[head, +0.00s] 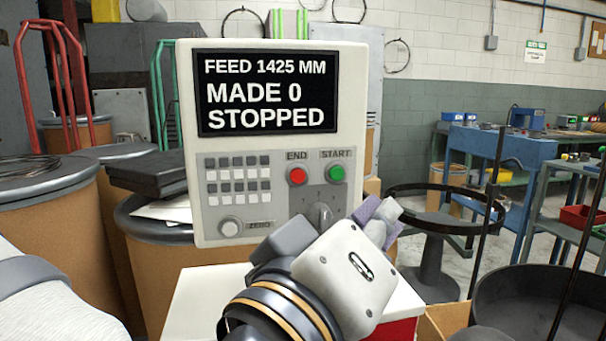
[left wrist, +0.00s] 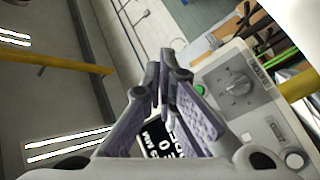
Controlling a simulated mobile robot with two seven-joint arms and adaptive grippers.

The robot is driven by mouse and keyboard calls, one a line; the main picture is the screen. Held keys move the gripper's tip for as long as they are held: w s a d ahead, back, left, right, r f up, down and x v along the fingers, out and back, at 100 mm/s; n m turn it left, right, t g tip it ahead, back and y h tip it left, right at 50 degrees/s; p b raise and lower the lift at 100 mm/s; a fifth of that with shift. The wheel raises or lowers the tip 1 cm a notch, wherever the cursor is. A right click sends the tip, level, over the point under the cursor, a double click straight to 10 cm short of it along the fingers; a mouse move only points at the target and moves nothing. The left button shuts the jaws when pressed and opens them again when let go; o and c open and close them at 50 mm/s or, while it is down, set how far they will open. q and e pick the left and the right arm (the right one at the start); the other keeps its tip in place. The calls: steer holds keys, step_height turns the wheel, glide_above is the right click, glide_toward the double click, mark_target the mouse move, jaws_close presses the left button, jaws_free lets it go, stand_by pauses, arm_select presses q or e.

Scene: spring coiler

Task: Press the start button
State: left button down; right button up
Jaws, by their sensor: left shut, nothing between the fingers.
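The start button (head: 336,173) is a round green button under the START label on the control panel (head: 360,110) of a grey-white box. It also shows in the left wrist view as a small green spot (left wrist: 200,89) beside my fingers. My left gripper (head: 380,213) is shut and empty, in front of the panel, below and right of the start button in the head view. In the left wrist view its purple-padded fingers (left wrist: 165,82) cover part of the panel. I cannot tell whether the fingers touch the panel. My right gripper is not in view.
The red END button (head: 297,175) sits left of the start button. A selector knob (head: 321,214) is below, and a ZERO knob (head: 231,227) is at lower left. The screen (head: 266,93) reads FEED 1425 MM, MADE 0, STOPPED. A black ring stand (head: 433,240) stands to the right.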

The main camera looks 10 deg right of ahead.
mark_target(337, 174)
arm_select(q)
steer(key=shift+w+a+f+b, duration=0.1)
steer(key=shift+w+b, duration=0.3)
steer(key=shift+w, duration=1.75)
steer(key=shift+w+a+b, duration=0.1)
steer(key=shift+w+b, duration=0.3)
steer(key=shift+w, duration=1.7)
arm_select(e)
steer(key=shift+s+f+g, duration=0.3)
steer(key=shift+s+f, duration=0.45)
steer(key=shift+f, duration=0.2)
arm_select(q)
steer(key=shift+w, duration=0.1)
steer(key=shift+w, duration=0.3)
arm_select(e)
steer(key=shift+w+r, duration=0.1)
